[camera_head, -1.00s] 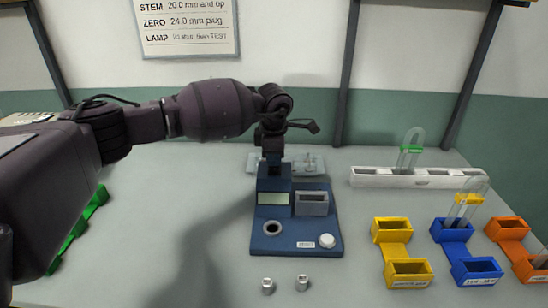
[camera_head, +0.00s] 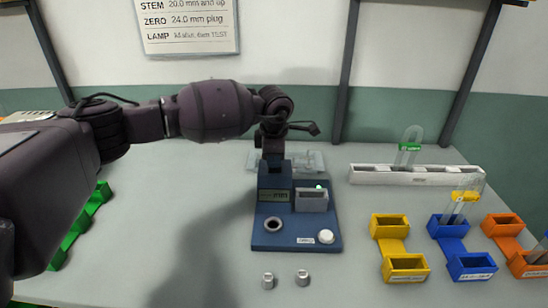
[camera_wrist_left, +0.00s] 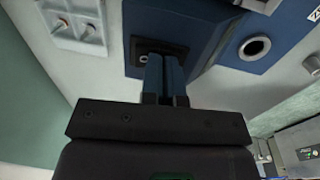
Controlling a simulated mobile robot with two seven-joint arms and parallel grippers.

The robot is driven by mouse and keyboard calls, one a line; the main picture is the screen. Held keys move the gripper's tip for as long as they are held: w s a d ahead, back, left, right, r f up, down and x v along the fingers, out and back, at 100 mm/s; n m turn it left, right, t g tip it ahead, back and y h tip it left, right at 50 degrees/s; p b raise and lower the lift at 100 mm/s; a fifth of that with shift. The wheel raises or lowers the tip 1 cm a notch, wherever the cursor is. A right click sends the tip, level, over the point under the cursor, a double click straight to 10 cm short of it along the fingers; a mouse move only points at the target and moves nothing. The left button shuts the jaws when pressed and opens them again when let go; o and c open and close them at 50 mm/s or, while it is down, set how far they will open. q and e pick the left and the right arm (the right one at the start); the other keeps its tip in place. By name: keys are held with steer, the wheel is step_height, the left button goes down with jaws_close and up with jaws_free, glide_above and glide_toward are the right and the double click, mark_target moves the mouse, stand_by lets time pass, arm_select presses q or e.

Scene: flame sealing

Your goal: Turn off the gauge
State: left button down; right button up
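The gauge (camera_head: 262,240) is a blue device on the table, with a display (camera_head: 273,196), a grey slotted block (camera_head: 311,202), a round socket (camera_head: 273,225) and a white knob (camera_head: 326,237). The display is dark with faint characters, and a small green light (camera_head: 319,187) glows by the block. My left gripper (camera_head: 273,157) points down at the gauge's raised back-left part. In the left wrist view its fingers (camera_wrist_left: 165,62) are together, with nothing seen between them, at a dark recess (camera_wrist_left: 150,52) with a small round detail. Whether they touch it is unclear. My right gripper is out of view.
Two small metal plugs (camera_head: 285,279) stand in front of the gauge. Yellow (camera_head: 391,228), blue (camera_head: 448,229) and orange (camera_head: 503,227) holders are at the right. A white rack (camera_head: 383,175) with a green-banded tube is behind them. A pale tray (camera_head: 312,162) sits behind the gauge.

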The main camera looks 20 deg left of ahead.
arm_select(q)
steer(key=shift+f, duration=0.1)
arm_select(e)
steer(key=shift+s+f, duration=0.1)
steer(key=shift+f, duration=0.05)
arm_select(q)
steer(key=r+p, duration=0.2)
steer(key=r, duration=0.3)
steer(key=shift+s+r+p, duration=0.1)
steer(key=shift+s+p, duration=0.1)
steer(key=shift+p, duration=0.1)
step_height(320, 180, up, 3)
step_height(320, 180, up, 5)
glide_above(274, 170)
steer(key=shift+r+b, duration=0.35)
steer(key=shift+r, duration=0.1)
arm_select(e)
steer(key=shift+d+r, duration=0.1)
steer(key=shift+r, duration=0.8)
arm_select(q)
steer(key=shift+s, duration=0.1)
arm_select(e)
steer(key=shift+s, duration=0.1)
